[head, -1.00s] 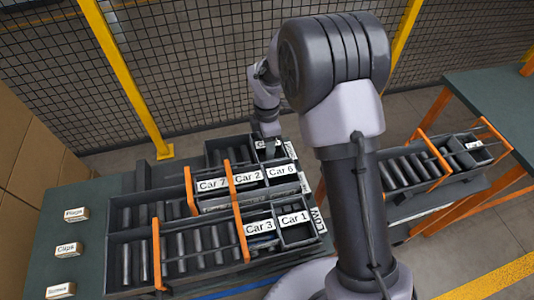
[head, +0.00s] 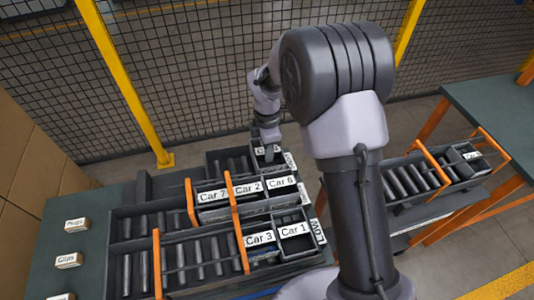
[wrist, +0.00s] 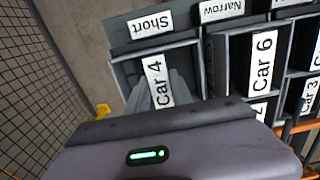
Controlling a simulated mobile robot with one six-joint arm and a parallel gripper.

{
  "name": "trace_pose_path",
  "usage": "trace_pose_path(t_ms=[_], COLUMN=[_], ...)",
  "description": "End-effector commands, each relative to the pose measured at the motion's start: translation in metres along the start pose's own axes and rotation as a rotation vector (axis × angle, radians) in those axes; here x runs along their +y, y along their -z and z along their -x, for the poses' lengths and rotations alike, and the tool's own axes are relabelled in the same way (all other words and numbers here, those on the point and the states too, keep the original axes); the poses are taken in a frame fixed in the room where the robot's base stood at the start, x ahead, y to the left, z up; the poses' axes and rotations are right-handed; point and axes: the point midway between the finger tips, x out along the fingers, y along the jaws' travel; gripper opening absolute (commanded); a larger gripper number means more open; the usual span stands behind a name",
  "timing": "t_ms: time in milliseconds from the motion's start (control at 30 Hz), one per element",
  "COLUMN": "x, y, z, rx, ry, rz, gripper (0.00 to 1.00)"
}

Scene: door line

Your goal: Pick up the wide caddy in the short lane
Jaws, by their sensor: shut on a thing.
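The short lane's dark grey caddy, labelled Car 4 (wrist: 158,82), shows in the wrist view just in front of my gripper. A white Short sign (wrist: 150,24) is on the lane end beyond it. In the head view this caddy (head: 270,159) is at the far end of the rack, its label partly covered by my gripper (head: 269,138). My gripper is shut on the caddy from above. I cannot tell whether the caddy is clear of the lane floor.
Caddies Car 7, Car 2 and Car 6 (head: 281,183) stand close by in the neighbouring lane, with Car 3 and Car 1 (head: 293,230) nearer. Orange bars (head: 236,205) cross the lanes. A mesh fence (head: 215,90) stands behind. A second rack (head: 420,180) is at the right.

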Motion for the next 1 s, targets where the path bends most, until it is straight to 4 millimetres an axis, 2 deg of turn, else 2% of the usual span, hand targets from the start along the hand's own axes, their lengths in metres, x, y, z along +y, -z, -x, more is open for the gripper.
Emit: trace_pose_path(t_ms=[33, 100, 300, 733, 1000], x=[0.001, 0.001, 0.001, 0.0, 0.0], y=[0.0, 0.0, 0.0, 0.0, 0.0], z=[0.022, 0.042, 0.078, 0.127, 0.128], rx=[0.0, 0.0, 0.0, 0.0, 0.0], ry=[-0.005, -0.004, -0.002, -0.001, -0.001], rz=[0.0, -0.001, 0.0, 0.0, 0.0], gripper=[0.0, 0.0, 0.0, 0.0, 0.0])
